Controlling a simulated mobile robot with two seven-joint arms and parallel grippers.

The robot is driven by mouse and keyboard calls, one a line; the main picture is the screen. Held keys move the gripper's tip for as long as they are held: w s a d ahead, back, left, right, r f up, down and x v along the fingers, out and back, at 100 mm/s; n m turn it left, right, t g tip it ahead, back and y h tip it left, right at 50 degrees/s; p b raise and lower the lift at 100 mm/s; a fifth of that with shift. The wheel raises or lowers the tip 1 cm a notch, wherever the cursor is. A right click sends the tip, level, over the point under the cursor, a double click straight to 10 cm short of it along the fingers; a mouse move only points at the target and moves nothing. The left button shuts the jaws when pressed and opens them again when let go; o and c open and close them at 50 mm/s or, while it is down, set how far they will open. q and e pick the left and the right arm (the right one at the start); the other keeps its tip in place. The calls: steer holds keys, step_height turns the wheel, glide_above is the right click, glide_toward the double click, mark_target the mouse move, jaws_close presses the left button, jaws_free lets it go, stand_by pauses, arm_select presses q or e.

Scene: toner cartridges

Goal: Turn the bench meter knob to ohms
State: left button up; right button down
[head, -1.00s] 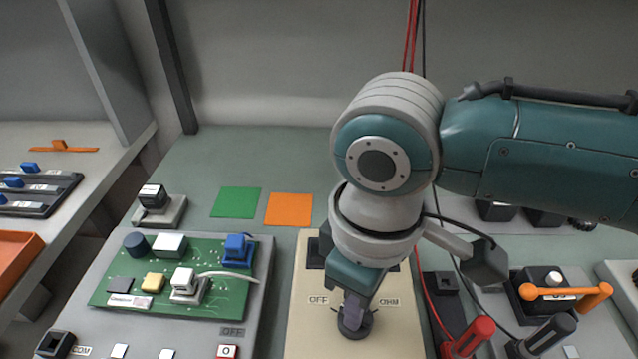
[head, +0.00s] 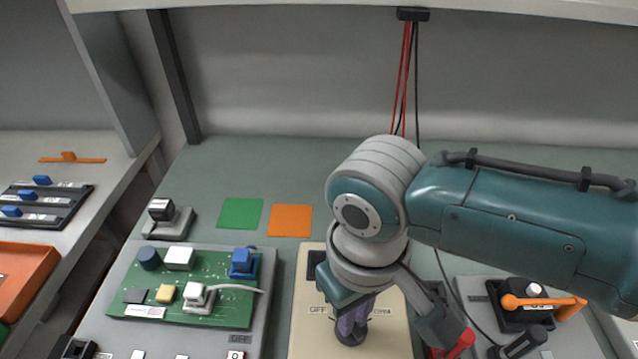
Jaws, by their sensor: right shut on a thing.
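The bench meter (head: 306,335) is a cream panel at the bottom middle of the head view. Printed labels "OFF" and what looks like "OHM" sit left and right of its dark round knob (head: 351,337). My right gripper (head: 351,328) points down over the meter and is shut on the knob. The gripper and wrist hide much of the knob and the upper part of the meter, so I cannot tell where the knob points. My left gripper is out of view.
A grey fixture with a green circuit board (head: 222,308) stands left of the meter. Green (head: 240,213) and orange (head: 289,221) squares lie behind. Right of the meter are a red probe (head: 458,344), a black probe (head: 522,343) and an orange-handled device (head: 540,301).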

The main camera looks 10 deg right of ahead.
steer(key=m+p, duration=0.2)
steer(key=m, duration=0.1)
steer(key=shift+a+r+m, duration=0.1)
steer(key=shift+r+m, duration=0.05)
steer(key=shift+m, duration=0.25)
steer(key=m+p, duration=0.1)
steer(key=m, duration=0.3)
steer(key=shift+m+p, duration=0.3)
steer(key=shift+p, duration=0.05)
steer(key=m+p, duration=0.1)
steer(key=m, duration=0.8)
steer(key=shift+m, duration=0.7)
steer(key=c, duration=0.9)
jaws_free()
